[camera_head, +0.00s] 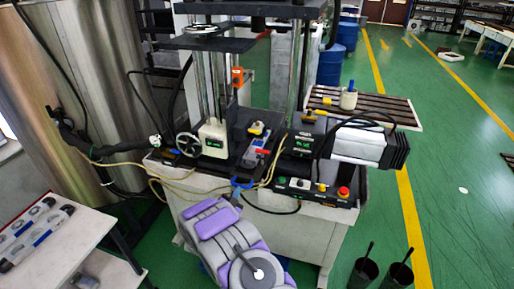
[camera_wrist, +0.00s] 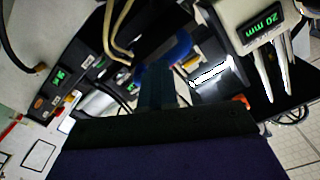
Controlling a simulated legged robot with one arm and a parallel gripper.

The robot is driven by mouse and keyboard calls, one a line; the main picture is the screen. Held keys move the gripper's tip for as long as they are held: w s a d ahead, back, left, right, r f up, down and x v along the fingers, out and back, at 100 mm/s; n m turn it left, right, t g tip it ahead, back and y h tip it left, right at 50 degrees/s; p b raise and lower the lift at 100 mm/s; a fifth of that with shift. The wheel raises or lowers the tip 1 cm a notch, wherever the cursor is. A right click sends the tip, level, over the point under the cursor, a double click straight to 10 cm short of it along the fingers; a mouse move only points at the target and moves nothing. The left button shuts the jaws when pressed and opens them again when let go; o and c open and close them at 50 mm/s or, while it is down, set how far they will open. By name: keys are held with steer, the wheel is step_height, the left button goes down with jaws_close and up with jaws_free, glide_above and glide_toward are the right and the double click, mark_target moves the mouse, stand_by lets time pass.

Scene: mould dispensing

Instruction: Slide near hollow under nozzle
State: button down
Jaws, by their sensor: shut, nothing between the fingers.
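A pale dispensing head with a green display (camera_head: 213,137) stands at the machine's left upright. In the wrist view the head (camera_wrist: 245,25) reads "20 mm", with bright prongs pointing down from it. A grey metallic piece (camera_head: 256,153), perhaps the mould, lies to its right; a shiny piece (camera_wrist: 212,74) shows beside the head in the wrist view. Its hollows cannot be made out. A blue handle-like loop (camera_head: 242,183) is at the machine's front edge, also in the wrist view (camera_wrist: 178,48). My gripper (camera_wrist: 160,88) is shut and empty, close to the loop; contact is unclear.
A control box with buttons and a red knob (camera_head: 343,192) is right of the loop. Loose cables (camera_head: 178,186) hang across the machine's front. A white side table (camera_head: 50,245) with tools stands at left. Two dark cups (camera_head: 398,276) stand at lower right.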

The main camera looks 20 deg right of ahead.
steer(key=shift+x, duration=3.6)
steer(key=v, duration=0.7)
